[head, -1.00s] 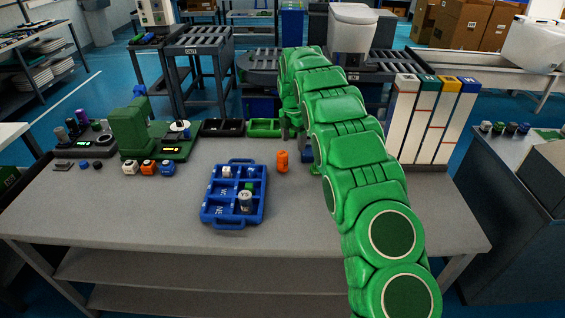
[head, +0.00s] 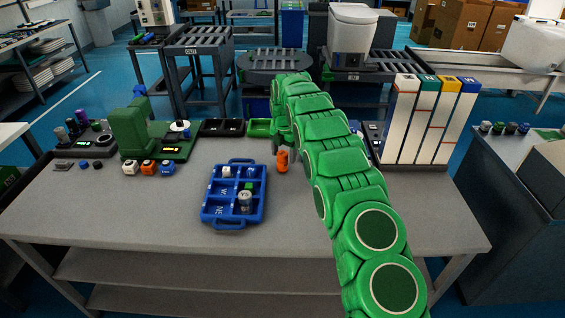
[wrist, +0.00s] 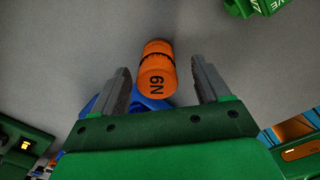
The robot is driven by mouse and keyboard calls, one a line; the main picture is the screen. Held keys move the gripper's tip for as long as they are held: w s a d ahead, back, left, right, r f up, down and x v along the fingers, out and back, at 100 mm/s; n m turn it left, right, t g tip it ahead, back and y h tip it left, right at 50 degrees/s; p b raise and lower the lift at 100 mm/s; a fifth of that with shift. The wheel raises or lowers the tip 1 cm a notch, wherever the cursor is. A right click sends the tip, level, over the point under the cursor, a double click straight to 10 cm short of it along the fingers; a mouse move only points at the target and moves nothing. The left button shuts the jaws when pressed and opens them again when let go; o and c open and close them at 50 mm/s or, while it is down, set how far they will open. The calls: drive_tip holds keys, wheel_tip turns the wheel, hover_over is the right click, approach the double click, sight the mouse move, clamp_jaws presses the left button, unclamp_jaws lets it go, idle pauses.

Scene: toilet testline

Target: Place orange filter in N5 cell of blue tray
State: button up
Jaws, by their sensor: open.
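The orange filter (head: 282,162) stands upright on the grey table, to the right of the blue tray (head: 206,215). My gripper (head: 283,147) is at the filter, partly hidden by my arm. In the wrist view the open gripper (wrist: 160,68) has one finger on each side of the orange filter (wrist: 156,70), with gaps between. The filter has a black band and dark lettering. The tray's front-left cell (head: 219,211) looks empty; its lettering may read N5 but is small.
Green and black bins (head: 222,128) line the back edge. The table front is clear.

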sight(283, 160)
drive_tip(key=f, duration=0.4)
drive_tip(key=shift+a, duration=0.25)
drive_tip(key=c, duration=1.3)
drive_tip(key=shift+o, duration=0.2)
drive_tip(key=shift+r, duration=0.1)
drive_tip(key=shift+r, duration=1.35)
drive_tip(key=shift+s+d+r, duration=0.15)
drive_tip(key=shift+s+r, duration=0.55)
drive_tip(key=shift+r, duration=0.25)
drive_tip(key=s+d+r, duration=0.2)
drive_tip(key=s+r, duration=0.6)
drive_tip(key=s, duration=0.4)
drive_tip(key=shift+s+r, duration=0.15)
drive_tip(key=shift+s, duration=0.05)
